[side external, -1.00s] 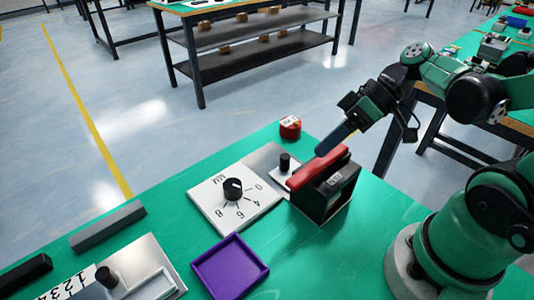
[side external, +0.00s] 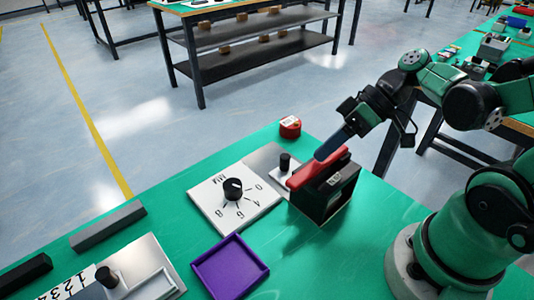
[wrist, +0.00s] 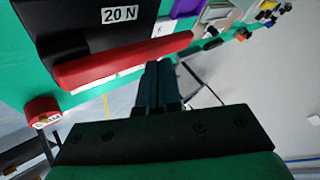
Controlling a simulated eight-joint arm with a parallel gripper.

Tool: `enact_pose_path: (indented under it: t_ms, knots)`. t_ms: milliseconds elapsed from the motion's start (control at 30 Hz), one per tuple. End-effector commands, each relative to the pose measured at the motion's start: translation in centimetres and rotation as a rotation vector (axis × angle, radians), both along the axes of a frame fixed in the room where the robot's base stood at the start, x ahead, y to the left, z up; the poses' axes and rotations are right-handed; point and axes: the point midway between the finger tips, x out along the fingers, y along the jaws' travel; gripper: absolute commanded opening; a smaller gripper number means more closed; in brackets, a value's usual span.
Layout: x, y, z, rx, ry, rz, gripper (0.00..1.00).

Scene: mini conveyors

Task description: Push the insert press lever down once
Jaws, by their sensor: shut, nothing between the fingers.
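The insert press is a black box (side external: 336,200) on the green table, with a red lever (side external: 312,172) along its top. In the wrist view the black box (wrist: 90,28) carries a "20 N" label, and the red lever (wrist: 120,60) runs across its near edge. My gripper (side external: 320,156) is shut and empty. Its fingertips are at the red lever in the side view. In the wrist view the shut fingers (wrist: 158,68) reach the lever near its right part. I cannot tell for sure whether they touch it.
A round red piece (side external: 290,127) stands behind the press. A white dial plate (side external: 220,208) and a black knob on a grey plate (side external: 284,161) sit left of it. A purple tray (side external: 230,268) lies in front. Green table between tray and my base is clear.

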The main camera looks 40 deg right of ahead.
Motion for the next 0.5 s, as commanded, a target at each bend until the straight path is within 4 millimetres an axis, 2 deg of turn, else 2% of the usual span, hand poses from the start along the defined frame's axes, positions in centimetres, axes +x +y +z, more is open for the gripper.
enact_pose_path:
  t_ms: [500]
  knots:
    - [0.06,-0.03,-0.63,0.000,0.000,0.000,0.00]
